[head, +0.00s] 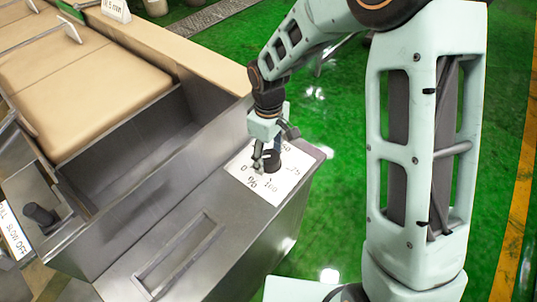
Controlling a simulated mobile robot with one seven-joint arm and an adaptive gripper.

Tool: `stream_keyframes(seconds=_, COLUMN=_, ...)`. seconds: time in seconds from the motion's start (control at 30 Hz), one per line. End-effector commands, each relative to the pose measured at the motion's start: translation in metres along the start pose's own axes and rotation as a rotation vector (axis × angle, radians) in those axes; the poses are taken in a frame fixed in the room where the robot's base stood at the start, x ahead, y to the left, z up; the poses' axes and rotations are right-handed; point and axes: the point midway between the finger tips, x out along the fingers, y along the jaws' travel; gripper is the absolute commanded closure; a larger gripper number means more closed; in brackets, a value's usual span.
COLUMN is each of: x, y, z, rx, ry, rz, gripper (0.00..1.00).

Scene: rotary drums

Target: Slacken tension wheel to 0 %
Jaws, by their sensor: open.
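The tension wheel (272,160) is a dark knob on a white dial plate (289,183) on top of the grey metal cabinet. The plate carries printed marks, among them 0, 50, 75, 100 and a % sign. My gripper (262,163) is low over the plate at the left side of the knob, with its fingers open. My gripper and wrist hide part of the knob and the plate's upper left. I cannot tell whether the fingers touch the knob, or which mark the wheel points at.
A recessed handle slot (180,254) lies in the cabinet top. An open metal trough (140,140) and tan padded surface are at upper left. Green floor (330,120) is clear right of the cabinet.

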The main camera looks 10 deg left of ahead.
Motion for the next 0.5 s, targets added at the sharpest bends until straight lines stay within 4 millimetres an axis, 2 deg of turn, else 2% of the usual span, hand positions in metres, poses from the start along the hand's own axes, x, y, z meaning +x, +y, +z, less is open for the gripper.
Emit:
stream_keyframes(seconds=0.13, x=-0.003, y=0.0, z=0.0, rx=0.001, ry=0.001, rz=0.001, gripper=0.41)
stream_keyframes(seconds=0.23, x=-0.014, y=0.001, z=-0.001, rx=0.001, ry=0.004, rz=0.003, gripper=0.41)
stream_keyframes(seconds=0.5, x=-0.07, y=0.001, z=-0.001, rx=0.001, ry=0.004, rz=0.004, gripper=0.41)
